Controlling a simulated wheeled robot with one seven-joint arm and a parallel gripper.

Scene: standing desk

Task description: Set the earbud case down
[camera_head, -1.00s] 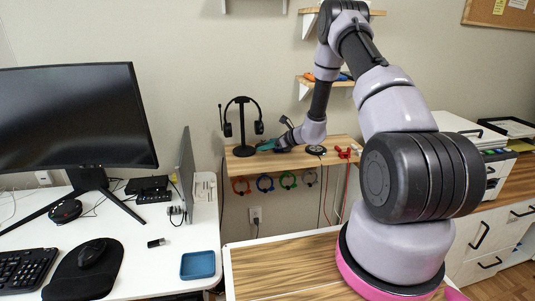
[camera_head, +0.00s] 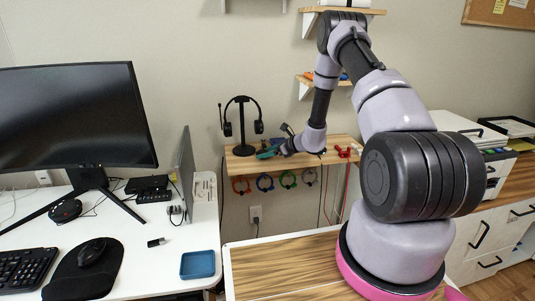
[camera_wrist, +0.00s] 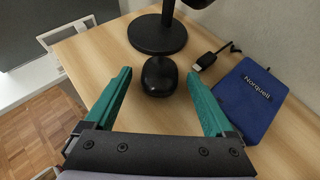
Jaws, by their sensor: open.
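A small rounded black case (camera_wrist: 157,77), which I take to be the earbud case, rests on the light wooden shelf (camera_wrist: 95,52). It sits just in front of the round black base of the headphone stand (camera_wrist: 158,36). My gripper (camera_wrist: 158,82) is open, with one teal finger on either side of the case and a visible gap to each. In the head view my gripper (camera_head: 268,153) is low over the left part of the shelf; the case cannot be made out there.
A blue pouch (camera_wrist: 250,95) marked Norquell lies right of my right finger, with a black cable plug (camera_wrist: 208,61) beside it. The headset stand (camera_head: 243,125) rises close behind. The desk with a monitor (camera_head: 75,118) and a blue tray (camera_head: 198,265) is at left.

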